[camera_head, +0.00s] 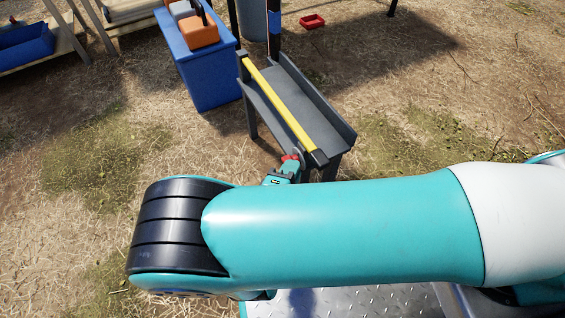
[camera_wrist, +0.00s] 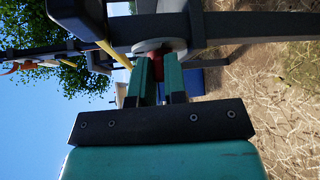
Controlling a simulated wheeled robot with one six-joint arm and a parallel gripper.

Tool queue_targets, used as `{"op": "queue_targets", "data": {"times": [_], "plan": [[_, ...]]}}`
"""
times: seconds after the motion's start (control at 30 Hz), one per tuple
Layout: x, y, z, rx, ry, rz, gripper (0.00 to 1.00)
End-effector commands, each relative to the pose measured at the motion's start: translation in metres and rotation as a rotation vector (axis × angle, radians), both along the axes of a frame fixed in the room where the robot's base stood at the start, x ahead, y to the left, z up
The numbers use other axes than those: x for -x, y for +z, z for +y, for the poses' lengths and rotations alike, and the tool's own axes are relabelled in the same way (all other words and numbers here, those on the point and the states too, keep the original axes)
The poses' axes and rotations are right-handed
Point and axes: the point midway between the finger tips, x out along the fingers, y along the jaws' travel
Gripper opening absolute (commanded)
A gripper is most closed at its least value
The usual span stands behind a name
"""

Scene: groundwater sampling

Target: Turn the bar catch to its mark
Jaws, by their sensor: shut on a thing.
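The red bar catch (camera_head: 290,158) is on the near end of a dark grey stand. In the wrist view the red catch (camera_wrist: 166,64) sits in front of a pale round disc (camera_wrist: 158,45). My gripper (camera_head: 281,174) reaches it from the near side. In the wrist view the green fingers of my gripper (camera_wrist: 161,75) are shut on the red catch and hide most of it. Its exact angle and its mark cannot be made out.
The grey stand (camera_head: 325,125) carries a long yellow bar (camera_head: 282,103) with dark ends. Behind it are a blue bin (camera_head: 211,78) with orange and grey things on top, and a red tray (camera_head: 312,21). Dry grass to the left and right is open.

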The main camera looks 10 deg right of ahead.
Motion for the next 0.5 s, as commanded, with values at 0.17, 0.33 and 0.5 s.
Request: {"op": "queue_targets", "data": {"times": [0.17, 0.33, 0.5], "plan": [[-0.002, 0.010, 0.000, 0.032, -0.003, 0.124, 0.00], [-0.004, 0.014, 0.001, 0.079, -0.003, 0.296, 0.00], [-0.006, 0.014, 0.002, 0.122, -0.002, 0.443, 0.00]]}}
